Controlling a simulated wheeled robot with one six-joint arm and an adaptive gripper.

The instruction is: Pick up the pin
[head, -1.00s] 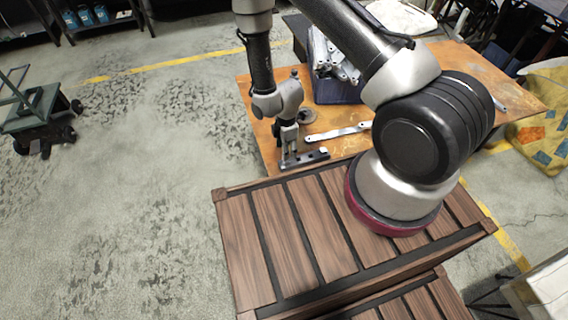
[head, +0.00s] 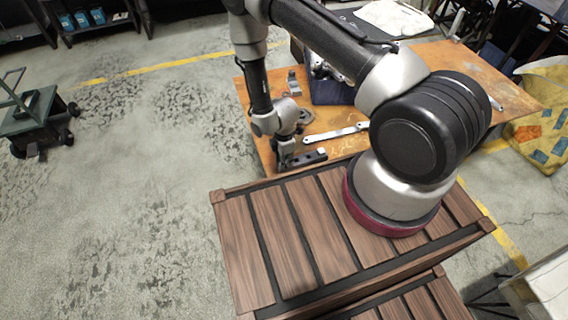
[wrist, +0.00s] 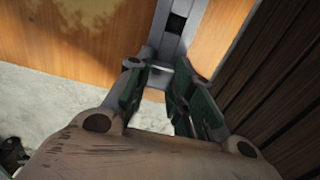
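My gripper (head: 283,161) is low at the near left edge of the rusty orange table, at the left end of a dark strip (head: 309,158) with a small pale block on it. In the wrist view, my gripper (wrist: 159,82) has its two green-padded fingers apart. A grey metal piece with a dark slot (wrist: 174,27) runs away from between the fingertips. I cannot tell whether the fingers touch it. I cannot make out a separate pin; the fingers may hide it.
A flat pale metal bar (head: 336,133) lies behind the strip. A dark blue bin (head: 328,92) with metal parts and a small upright bracket (head: 294,84) stand farther back. A slatted wooden crate (head: 275,235) is close in front of the table.

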